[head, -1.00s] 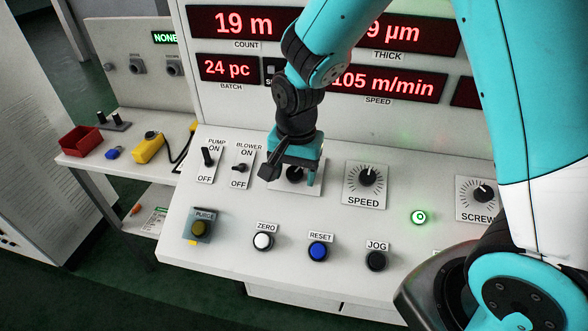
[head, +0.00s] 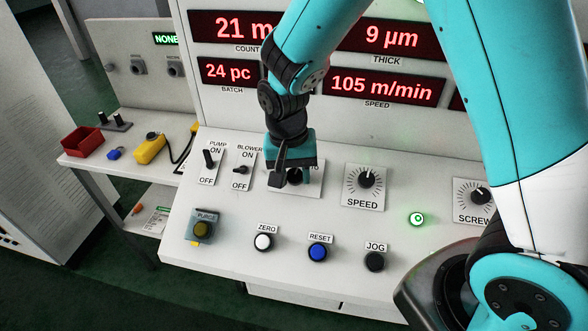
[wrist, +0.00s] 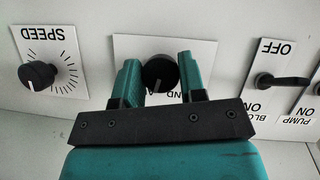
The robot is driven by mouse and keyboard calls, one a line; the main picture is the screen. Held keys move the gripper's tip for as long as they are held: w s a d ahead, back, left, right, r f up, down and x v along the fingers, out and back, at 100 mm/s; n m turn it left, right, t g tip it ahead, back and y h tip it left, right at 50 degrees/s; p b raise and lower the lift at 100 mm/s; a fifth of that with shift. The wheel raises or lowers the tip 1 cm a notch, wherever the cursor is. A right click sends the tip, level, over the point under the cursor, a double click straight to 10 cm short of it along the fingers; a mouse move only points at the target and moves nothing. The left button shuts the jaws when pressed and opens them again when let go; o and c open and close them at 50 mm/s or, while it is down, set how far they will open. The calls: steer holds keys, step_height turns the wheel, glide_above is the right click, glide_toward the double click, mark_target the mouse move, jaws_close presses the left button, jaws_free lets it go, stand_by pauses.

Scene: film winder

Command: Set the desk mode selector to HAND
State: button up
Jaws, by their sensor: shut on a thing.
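The mode selector is a black round knob (wrist: 160,70) on a white plate (wrist: 205,52), between the BLOWER switch and the SPEED dial. In the wrist view its light pointer mark faces the gripper side, near a partly covered label ending in "AND". My gripper (head: 292,180) is over this plate in the head view, pointing down. In the wrist view its two teal fingers (wrist: 161,78) stand on either side of the knob, shut on it. The fingers hide most of the plate's lettering.
The SPEED dial (head: 366,180) is right of the selector. The BLOWER switch (head: 241,170) and PUMP switch (head: 209,159) are close on the left. ZERO (head: 263,242), RESET (head: 318,252) and JOG (head: 375,262) buttons line the front. Red displays stand behind.

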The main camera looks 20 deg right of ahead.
steer(key=n+h+p, duration=0.1)
steer(key=n+h, duration=0.1)
steer(key=n, duration=0.2)
steer(key=shift+a+r, duration=0.1)
steer(key=shift+n+h+p, duration=0.9)
steer(key=shift+n, duration=0.9)
steer(key=o, duration=0.9)
steer(key=b+v, duration=0.1)
steer(key=v, duration=0.7)
steer(key=b+v, duration=0.1)
steer(key=v, duration=0.8)
steer(key=shift+w+a+r, duration=0.1)
steer(key=shift+w, duration=0.1)
